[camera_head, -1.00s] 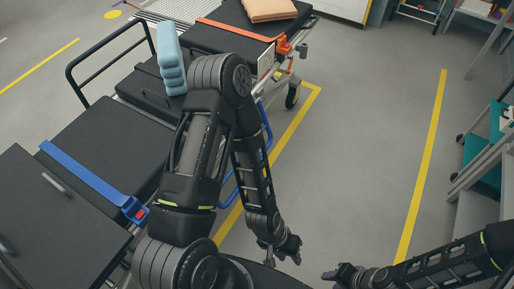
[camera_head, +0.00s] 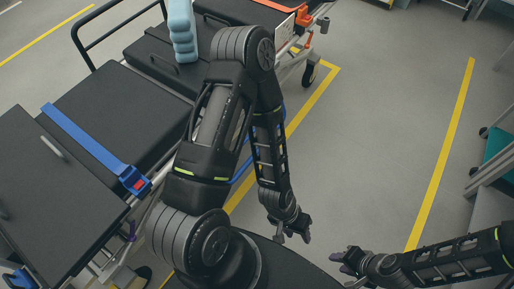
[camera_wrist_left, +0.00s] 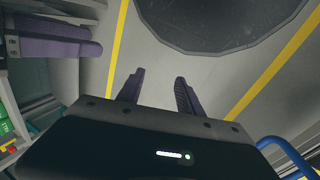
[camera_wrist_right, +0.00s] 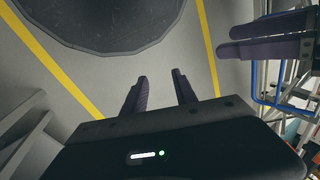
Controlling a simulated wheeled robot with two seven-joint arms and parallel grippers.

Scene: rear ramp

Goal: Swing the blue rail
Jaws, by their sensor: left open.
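The blue rail (camera_head: 243,170) is on the near side of a dark-padded stretcher, mostly hidden behind my left arm in the head view. A blue tube of it shows at the lower right of the left wrist view (camera_wrist_left: 288,150) and at the right of the right wrist view (camera_wrist_right: 254,80). My left gripper (camera_head: 296,237) is open and empty over the floor, to the right of the rail and apart from it. My right gripper (camera_head: 340,257) is open and empty, further right, with its fingers pointing towards the left gripper.
The stretcher (camera_head: 108,112) fills the left side, with a blue strap (camera_head: 85,140), an orange strap (camera_head: 280,5) and a light-blue foam block (camera_head: 183,30) on it. Yellow lines (camera_head: 442,150) mark the grey floor, which is clear between stretcher and the shelving at right.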

